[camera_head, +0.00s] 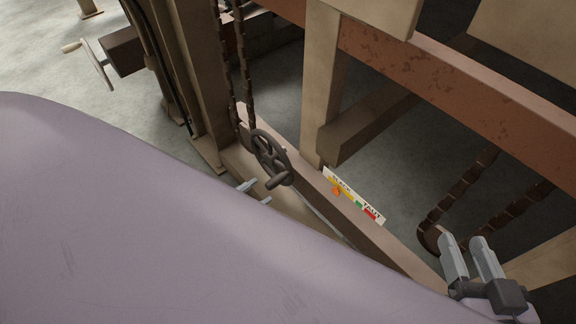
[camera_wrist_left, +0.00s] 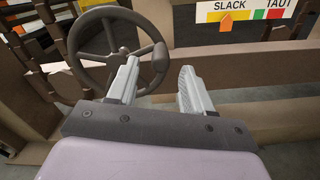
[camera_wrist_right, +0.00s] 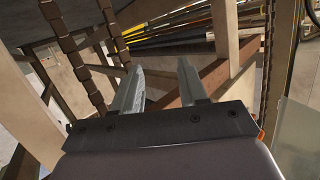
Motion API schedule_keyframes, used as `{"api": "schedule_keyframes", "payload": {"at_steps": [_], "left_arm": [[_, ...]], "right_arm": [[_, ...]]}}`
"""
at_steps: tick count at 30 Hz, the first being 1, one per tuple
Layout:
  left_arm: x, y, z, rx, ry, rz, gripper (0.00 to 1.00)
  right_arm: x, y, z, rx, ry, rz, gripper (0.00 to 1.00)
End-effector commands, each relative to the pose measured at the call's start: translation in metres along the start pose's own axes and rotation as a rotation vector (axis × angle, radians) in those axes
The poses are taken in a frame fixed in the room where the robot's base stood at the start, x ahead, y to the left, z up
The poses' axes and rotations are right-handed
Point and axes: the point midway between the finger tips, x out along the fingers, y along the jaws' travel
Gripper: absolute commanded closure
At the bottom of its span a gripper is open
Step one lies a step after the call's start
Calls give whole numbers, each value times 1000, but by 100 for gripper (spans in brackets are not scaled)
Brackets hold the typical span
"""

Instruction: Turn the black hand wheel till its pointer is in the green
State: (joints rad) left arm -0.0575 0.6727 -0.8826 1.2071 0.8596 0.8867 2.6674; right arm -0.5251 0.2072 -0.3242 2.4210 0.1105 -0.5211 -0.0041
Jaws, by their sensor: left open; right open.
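The black hand wheel (camera_head: 268,154) stands on the wooden beam in the head view, with a crank handle (camera_head: 277,181) at its lower edge. In the left wrist view the wheel (camera_wrist_left: 113,55) is upper left, and its handle (camera_wrist_left: 160,58) appears between my fingertips. The scale (camera_head: 368,207) runs from SLACK to TAUT with yellow, green and red bands. Its orange pointer (camera_wrist_left: 226,22) is in the yellow, left of the green. My left gripper (camera_head: 257,192) is open and empty, just short of the handle. My right gripper (camera_head: 466,248) is open and empty, far right.
Chains (camera_head: 240,80) hang behind the wheel, and another chain (camera_head: 465,190) hangs near my right gripper. A wooden post (camera_head: 317,90) and a rusty red beam (camera_head: 450,80) stand beyond.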

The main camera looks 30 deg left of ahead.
Motion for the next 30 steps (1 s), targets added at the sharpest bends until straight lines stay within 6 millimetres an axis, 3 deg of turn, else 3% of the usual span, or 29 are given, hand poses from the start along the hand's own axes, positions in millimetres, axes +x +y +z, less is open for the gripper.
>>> {"api": "schedule_keyframes", "payload": {"at_steps": [7,15,26,30], "left_arm": [[27,-2,-2,-10,-2,0,49],[63,-2,-2,-8,-1,0,49],[70,-1,-1,-7,2,-1,49],[70,-1,-1,-7,1,-1,92]], "right_arm": [[-2,0,9,-14,-2,9,57],[-8,1,5,-61,34,18,57],[-10,2,0,-72,47,23,57],[-10,3,1,-72,45,24,57]]}}
